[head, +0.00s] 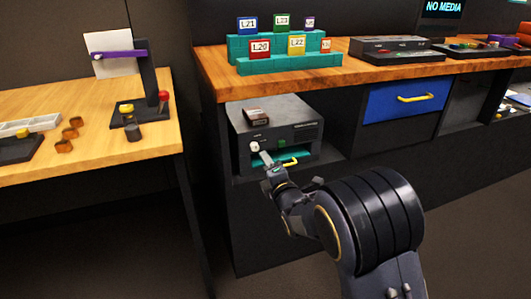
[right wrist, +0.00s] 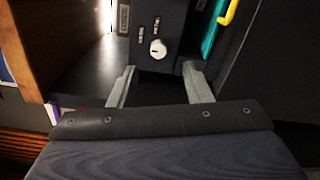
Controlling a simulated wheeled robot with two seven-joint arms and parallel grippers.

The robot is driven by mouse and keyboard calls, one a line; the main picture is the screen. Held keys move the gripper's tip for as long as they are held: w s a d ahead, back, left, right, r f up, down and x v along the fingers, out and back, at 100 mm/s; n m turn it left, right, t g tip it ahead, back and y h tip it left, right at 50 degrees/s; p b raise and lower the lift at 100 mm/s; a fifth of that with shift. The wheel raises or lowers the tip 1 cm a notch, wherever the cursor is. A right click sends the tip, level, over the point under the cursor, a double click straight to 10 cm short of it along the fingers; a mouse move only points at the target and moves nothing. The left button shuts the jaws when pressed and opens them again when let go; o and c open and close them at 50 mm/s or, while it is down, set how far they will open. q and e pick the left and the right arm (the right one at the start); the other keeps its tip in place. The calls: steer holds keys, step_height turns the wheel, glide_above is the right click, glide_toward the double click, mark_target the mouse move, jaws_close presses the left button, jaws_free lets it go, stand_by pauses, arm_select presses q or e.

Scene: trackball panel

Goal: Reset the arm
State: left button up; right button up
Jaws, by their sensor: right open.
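My right gripper (head: 263,157) is in front of the dark grey box-like machine (head: 282,112) in the open bay below the wooden counter. In the right wrist view its two fingers (right wrist: 160,88) are spread apart with nothing between them. A round white knob (right wrist: 158,49) on the machine's front lies beyond the fingertips, apart from them. The knob also shows in the head view (head: 255,146), close to the gripper. A teal tray with a yellow handle (head: 289,162) sits low in the machine's front. My left gripper is not in view.
The wooden counter (head: 345,75) overhangs the bay and holds labelled blocks on a teal stand (head: 285,64). A blue drawer (head: 405,98) with a yellow handle is to the right. A light wood table (head: 90,165) with small parts stands at left, a gap between.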

steer(key=s+d+m+g+h, duration=0.2)
steer(key=s+d+m, duration=0.3)
steer(key=d+m, duration=0.25)
steer(key=s+d+m+g+h, duration=0.1)
steer(key=s+d+m+g, duration=0.2)
steer(key=s+d+m, duration=0.4)
steer(key=s+d+f+m+g+y, duration=0.1)
steer(key=s+d+m+g, duration=0.15)
steer(key=s+m, duration=0.75)
steer(key=s+d+f+m+g, duration=0.15)
steer(key=s+g, duration=0.25)
steer(key=s, duration=1.5)
step_height(320, 180, up, 34)
steer(key=p, duration=3.4)
steer(key=shift+w+a, duration=0.15)
steer(key=shift+a, duration=0.3)
steer(key=shift+f, duration=0.1)
